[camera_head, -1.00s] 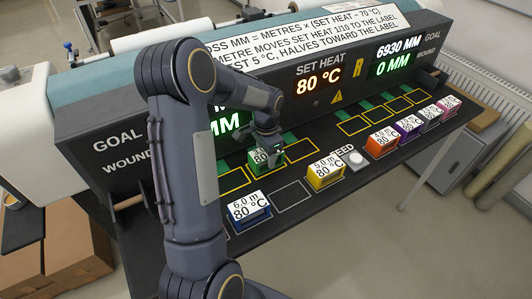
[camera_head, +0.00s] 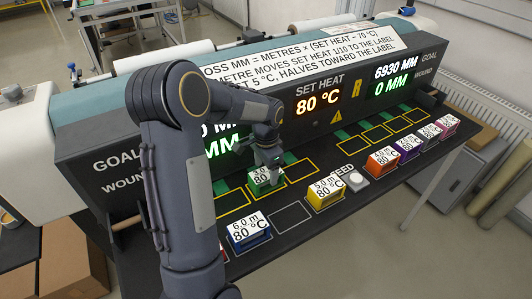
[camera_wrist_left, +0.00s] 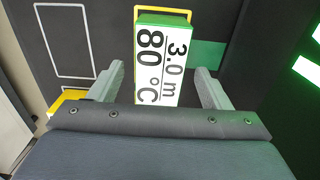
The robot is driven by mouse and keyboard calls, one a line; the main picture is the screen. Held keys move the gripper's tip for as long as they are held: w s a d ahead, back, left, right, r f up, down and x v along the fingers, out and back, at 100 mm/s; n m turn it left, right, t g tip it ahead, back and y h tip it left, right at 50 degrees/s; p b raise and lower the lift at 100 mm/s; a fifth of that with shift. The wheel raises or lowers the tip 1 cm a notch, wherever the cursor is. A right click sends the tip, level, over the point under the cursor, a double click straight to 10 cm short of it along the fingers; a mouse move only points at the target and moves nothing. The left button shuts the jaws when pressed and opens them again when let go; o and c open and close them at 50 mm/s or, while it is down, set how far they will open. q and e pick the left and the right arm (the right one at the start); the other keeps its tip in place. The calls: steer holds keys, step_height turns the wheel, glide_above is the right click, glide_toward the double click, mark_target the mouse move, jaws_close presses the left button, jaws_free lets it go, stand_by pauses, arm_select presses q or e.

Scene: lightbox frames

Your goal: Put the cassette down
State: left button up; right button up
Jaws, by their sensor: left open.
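The green cassette (camera_head: 266,176), labelled 3.0 m 80 °C, sits within a yellow outlined slot on the dark bench. In the left wrist view the cassette (camera_wrist_left: 163,62) lies between my two fingers, with a gap on each side. My left gripper (camera_head: 267,160) is open just above it in the head view, and it partly hides the cassette's top. The left gripper (camera_wrist_left: 170,85) shows both fingers apart in the wrist view. My right gripper is not in view.
A blue cassette (camera_head: 248,230), a yellow cassette (camera_head: 325,192), an orange cassette (camera_head: 382,161) and several others stand along the bench front. A white round button (camera_head: 355,180) is beside the yellow one. An empty white outline (camera_head: 291,217) lies between blue and yellow. The display panel (camera_head: 318,95) rises behind.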

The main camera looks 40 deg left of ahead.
mark_target(266, 173)
arm_select(q)
step_height(266, 173, up, 9)
steer(key=s+d+r+n+t+h, duration=0.25)
steer(key=s+d+r, duration=0.25)
steer(key=s+d, duration=0.55)
steer(key=s+d+f+n+t, duration=0.1)
steer(key=s+d+n, duration=0.1)
steer(key=s, duration=0.3)
steer(key=s+d+f+n+t+h, duration=0.1)
steer(key=s+d+n+t, duration=0.1)
steer(key=s+d, duration=0.2)
steer(key=shift+s+f, duration=0.4)
steer(key=shift+s, duration=0.85)
